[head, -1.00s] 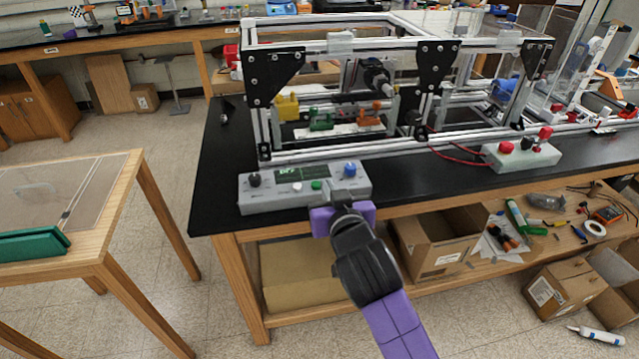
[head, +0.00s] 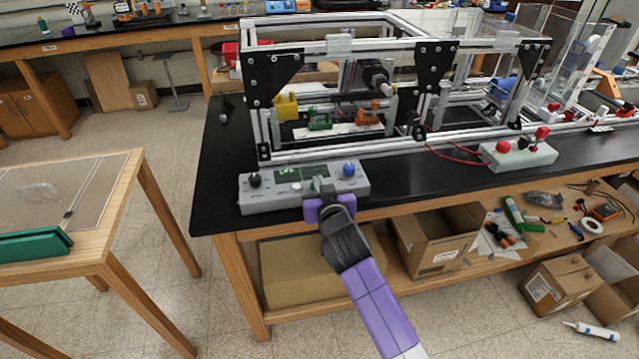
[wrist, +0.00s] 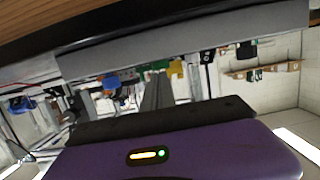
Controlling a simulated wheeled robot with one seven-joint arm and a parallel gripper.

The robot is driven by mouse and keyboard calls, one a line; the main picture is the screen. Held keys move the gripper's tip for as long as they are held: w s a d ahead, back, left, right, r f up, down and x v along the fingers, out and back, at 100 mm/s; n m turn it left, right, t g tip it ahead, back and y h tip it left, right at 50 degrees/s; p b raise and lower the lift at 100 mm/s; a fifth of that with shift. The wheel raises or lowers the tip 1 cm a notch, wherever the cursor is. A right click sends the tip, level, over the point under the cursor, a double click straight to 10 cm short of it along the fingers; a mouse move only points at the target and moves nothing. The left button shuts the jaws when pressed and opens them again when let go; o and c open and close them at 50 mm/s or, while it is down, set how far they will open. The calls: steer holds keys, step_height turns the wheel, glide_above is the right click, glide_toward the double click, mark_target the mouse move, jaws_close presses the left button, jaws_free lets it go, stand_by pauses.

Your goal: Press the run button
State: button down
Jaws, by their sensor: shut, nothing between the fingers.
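A grey control box (head: 280,202) sits at the front edge of the black bench. It carries a small dark screen (head: 288,174), a black knob (head: 254,180), a whitish button (head: 297,187) and a blue knob (head: 349,169). My purple gripper (head: 324,186) is shut and empty, its tips over the front right-centre of the box. The green button is largely hidden behind the tips, and I cannot tell whether they touch it. Labels are too small to read. In the wrist view the box is a grey band (wrist: 180,42) close ahead of my gripper.
An aluminium extrusion frame (head: 350,155) stands just behind the box. A second pale box (head: 520,156) with red and black controls lies right. A wooden table (head: 120,230) stands left, with open floor between.

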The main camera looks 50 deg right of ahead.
steer(key=shift+a+f+b, duration=0.1)
steer(key=shift+f+b, duration=0.85)
steer(key=shift+b, duration=0.05)
steer(key=shift+s+f, duration=0.1)
steer(key=shift+f, duration=0.15)
step_height(320, 180, up, 6)
steer(key=p, duration=0.4)
steer(key=b+v, duration=0.2)
steer(key=v, duration=0.7)
steer(key=shift+s+a, duration=0.25)
